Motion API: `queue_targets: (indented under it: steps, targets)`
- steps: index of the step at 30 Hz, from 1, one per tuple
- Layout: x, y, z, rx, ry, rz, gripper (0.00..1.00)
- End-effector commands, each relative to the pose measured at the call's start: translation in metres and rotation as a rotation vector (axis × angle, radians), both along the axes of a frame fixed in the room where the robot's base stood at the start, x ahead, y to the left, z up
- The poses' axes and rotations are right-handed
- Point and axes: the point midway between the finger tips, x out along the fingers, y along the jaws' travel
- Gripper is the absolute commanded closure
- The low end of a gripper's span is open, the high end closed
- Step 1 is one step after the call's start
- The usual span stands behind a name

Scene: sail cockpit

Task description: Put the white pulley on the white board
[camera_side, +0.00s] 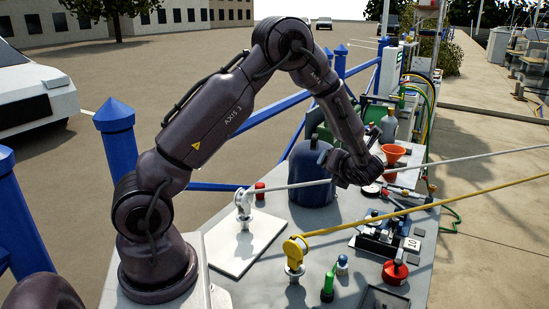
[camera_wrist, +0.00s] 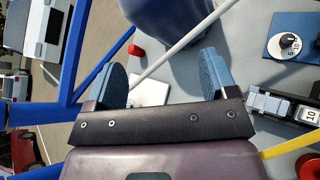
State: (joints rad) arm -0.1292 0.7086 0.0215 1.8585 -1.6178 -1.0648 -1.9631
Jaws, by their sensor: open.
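The white pulley (camera_side: 243,202) is upright, and its base appears to rest on the far part of the white board (camera_side: 236,256). A white rope (camera_side: 285,186) runs from it to the right, past my gripper. My gripper (camera_side: 338,167) is well to the right of the pulley and higher, beside the blue canister. In the wrist view its two blue fingers are wide apart with nothing held between them (camera_wrist: 160,62). Part of the white board (camera_wrist: 150,92) shows beyond the fingers there; I cannot make out the pulley in that view.
A yellow pulley (camera_side: 294,252) with a yellow rope (camera_side: 400,212) stands right of the board. The large blue canister (camera_side: 309,190) stands behind it, near a small red object (camera_side: 260,191). A black device, red knob (camera_side: 395,272) and bottles crowd the right. Blue railing borders the back.

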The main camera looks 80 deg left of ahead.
Motion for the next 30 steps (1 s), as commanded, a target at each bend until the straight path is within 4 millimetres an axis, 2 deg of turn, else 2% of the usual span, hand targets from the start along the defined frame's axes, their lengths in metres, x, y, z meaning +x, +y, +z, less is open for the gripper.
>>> queue_targets:
  steps: [1,3,5,6,8,11,12,14,15,18,20,21,25,27,30]
  targets:
    - [0.020,-0.013,0.030,-0.015,0.035,-0.202,0.21]
    - [0.040,-0.037,0.065,0.003,0.126,-0.504,0.21]
    - [0.050,-0.063,0.094,0.056,0.215,-0.763,0.21]
    - [0.052,-0.083,0.112,0.110,0.283,-0.931,0.21]
    - [0.048,-0.113,0.137,0.216,0.396,-1.176,0.21]
    - [0.022,-0.161,0.169,0.454,0.612,-1.552,0.21]
    - [0.007,-0.179,0.177,0.565,0.709,-1.688,0.21]
    - [-0.022,-0.201,0.185,0.748,0.867,-1.873,0.21]
    - [-0.044,-0.213,0.188,0.878,0.981,-1.984,0.21]
    - [-0.101,-0.230,0.185,1.195,1.280,-2.207,0.21]
    - [-0.133,-0.232,0.180,1.363,1.458,-2.301,0.21]
    - [-0.152,-0.230,0.176,-1.425,-1.532,2.294,0.21]
    - [-0.197,-0.221,0.165,-1.334,-1.480,1.954,0.21]
    - [-0.210,-0.217,0.161,-1.297,-1.461,1.856,0.21]
    - [-0.219,-0.214,0.159,-1.268,-1.446,1.795,0.21]
